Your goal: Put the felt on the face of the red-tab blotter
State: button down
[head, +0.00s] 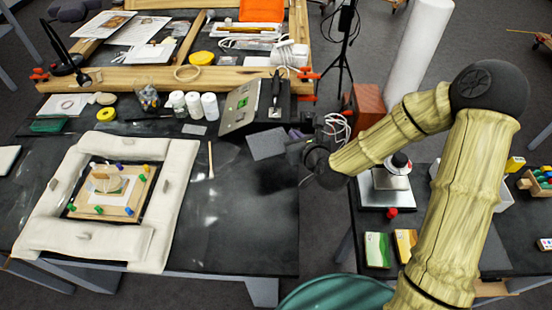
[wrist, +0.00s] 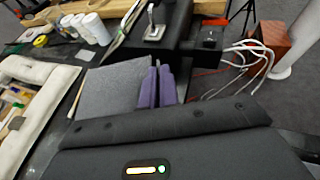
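A flat grey square (head: 267,144), which looks like the felt, lies on the black table. It also shows in the wrist view (wrist: 108,92), left of my fingers. My gripper (head: 297,147) is just right of the square, above the table's right edge. In the wrist view its two purple fingers (wrist: 157,88) stand side by side, almost touching, with nothing visible held between them. I cannot make out a red-tabbed blotter for certain. A black-knobbed piece with some red (head: 399,162) stands on a silver plate (head: 388,192) on the right table.
White padded bolsters (head: 178,200) surround a wooden board (head: 130,207) with coloured clips. Loose cables and a red-brown box (head: 366,105) are right of my gripper.

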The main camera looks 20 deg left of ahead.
jog(key=shift+a, duration=0.1)
jog(key=shift+r, duration=0.1)
notch_tip(320, 180, down, 6)
jog(key=shift+f, duration=0.15)
dwell(0.4)
jog(key=shift+f, duration=1.85)
jog(key=shift+f, duration=0.1)
